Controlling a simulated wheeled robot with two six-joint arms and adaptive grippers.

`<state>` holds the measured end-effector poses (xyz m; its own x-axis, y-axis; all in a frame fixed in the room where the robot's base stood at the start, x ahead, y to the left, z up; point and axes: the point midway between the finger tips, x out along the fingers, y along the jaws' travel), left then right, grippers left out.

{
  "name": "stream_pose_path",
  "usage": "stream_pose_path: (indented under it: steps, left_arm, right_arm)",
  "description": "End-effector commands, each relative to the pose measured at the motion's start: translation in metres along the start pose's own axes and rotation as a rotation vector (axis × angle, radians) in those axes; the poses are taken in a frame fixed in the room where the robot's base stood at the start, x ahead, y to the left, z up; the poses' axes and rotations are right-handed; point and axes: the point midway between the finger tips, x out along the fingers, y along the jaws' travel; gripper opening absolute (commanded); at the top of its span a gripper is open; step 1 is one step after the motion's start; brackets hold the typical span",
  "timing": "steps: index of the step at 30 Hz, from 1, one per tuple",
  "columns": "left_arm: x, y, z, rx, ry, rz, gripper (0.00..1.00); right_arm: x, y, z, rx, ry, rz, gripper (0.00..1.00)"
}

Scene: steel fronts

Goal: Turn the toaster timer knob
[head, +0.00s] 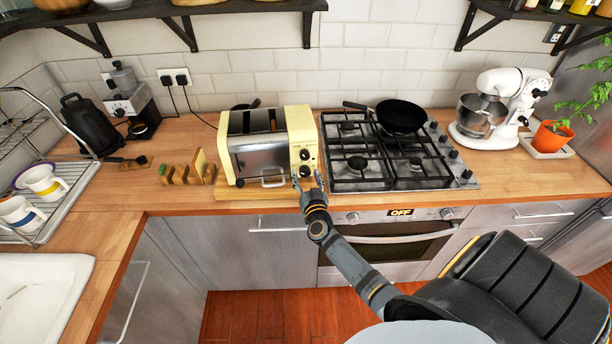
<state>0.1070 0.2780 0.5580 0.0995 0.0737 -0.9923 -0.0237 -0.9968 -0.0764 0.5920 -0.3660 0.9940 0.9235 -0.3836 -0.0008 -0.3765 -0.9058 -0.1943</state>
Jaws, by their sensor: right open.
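A pale yellow toaster (261,146) with a steel front stands on a wooden board on the counter, left of the gas hob. Its right front panel carries two dark knobs, an upper knob (305,155) and a lower knob (305,171). My right gripper (307,179) is open at the lower knob, with its fingers close to either side of it. I cannot tell whether the fingers touch the knob. My left gripper is not in view.
The gas hob (383,152) with a black pan (400,116) is just right of the toaster. A wooden toast rack (188,174) stands to its left. The oven handle (395,237) runs below the counter edge. A dish rack (55,195) is at far left.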

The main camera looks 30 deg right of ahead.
Motion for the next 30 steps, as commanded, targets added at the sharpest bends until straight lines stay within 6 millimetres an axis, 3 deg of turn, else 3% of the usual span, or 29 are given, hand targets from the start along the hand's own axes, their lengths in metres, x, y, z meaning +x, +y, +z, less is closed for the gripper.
stream_pose_path:
  steps: [10, 22, 30]
  left_arm:
    - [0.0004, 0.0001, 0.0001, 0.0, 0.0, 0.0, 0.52]
    - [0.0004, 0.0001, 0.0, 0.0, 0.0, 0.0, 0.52]
    - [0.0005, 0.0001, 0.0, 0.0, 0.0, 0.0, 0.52]
  right_arm:
    - [0.0063, 0.0001, 0.0, 0.0, -0.001, 0.0, 0.59]
    - [0.006, -0.0001, 0.0, 0.0, -0.001, 0.0, 0.05]
    - [0.0059, 0.0, 0.0002, 0.032, 0.0, -0.001, 0.05]
